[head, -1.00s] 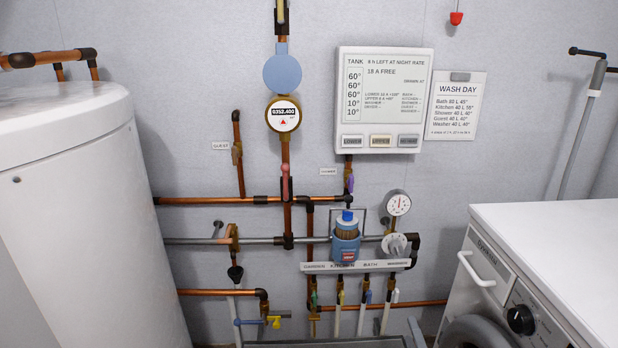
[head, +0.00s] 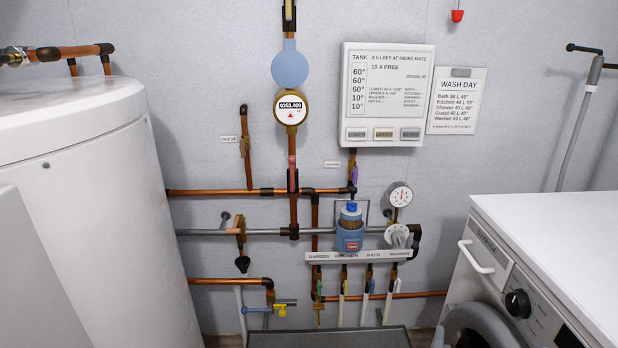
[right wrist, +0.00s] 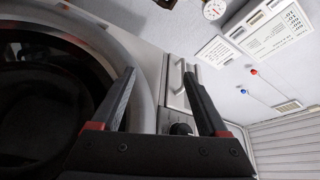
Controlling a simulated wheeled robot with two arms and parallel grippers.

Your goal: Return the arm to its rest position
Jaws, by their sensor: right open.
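My right gripper (right wrist: 162,98) shows in the right wrist view, with its two dark fingers spread apart and nothing between them. It is in front of the washing machine, whose round dark door (right wrist: 45,95) fills the left of that view. The machine's drawer handle (right wrist: 176,80) and dark knob (right wrist: 181,129) show beyond the fingers. Neither gripper shows in the head view, and my left gripper is in no view.
In the head view the white tank (head: 85,200) stands at the left and the washing machine (head: 560,240) at the right. Pipes, a meter (head: 290,107) and a control panel (head: 388,95) are on the wall between them. A grey basin (head: 330,338) shows at the bottom.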

